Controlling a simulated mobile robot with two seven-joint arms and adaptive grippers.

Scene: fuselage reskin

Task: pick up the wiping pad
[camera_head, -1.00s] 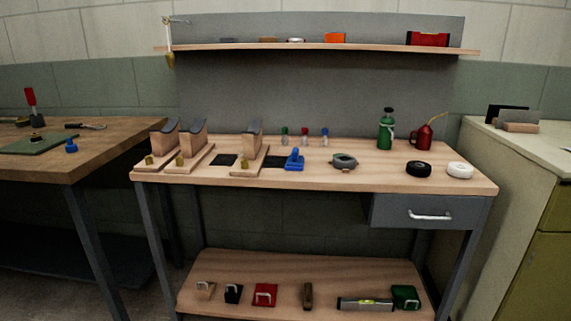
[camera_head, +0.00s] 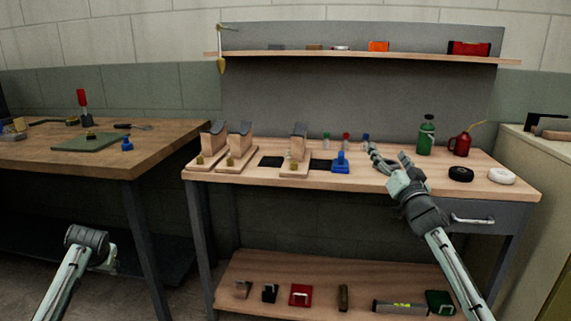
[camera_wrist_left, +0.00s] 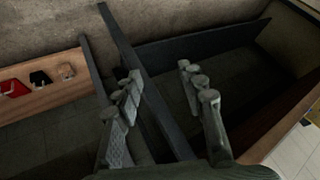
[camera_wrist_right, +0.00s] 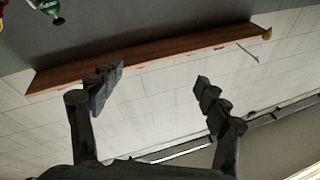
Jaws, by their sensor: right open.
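I cannot tell for certain which item is the wiping pad. The grey rounded item that sat mid-bench earlier is now hidden behind my right gripper (camera_head: 388,157). That gripper is over the right-middle of the workbench (camera_head: 365,180), its fingers apart. The right wrist view shows its fingers (camera_wrist_right: 160,76) spread with nothing between them, facing the shelf and wall. My left gripper (camera_head: 106,258) is low at the left, in front of the left table and away from the bench. In the left wrist view its fingers (camera_wrist_left: 160,74) are apart and empty.
A blue tool (camera_head: 340,163) and wooden cradles (camera_head: 239,145) stand left of my right gripper. A green bottle (camera_head: 426,135), a red oil can (camera_head: 460,145), a black roll (camera_head: 460,174) and a white roll (camera_head: 501,176) are right of it. A shelf (camera_head: 365,54) hangs above.

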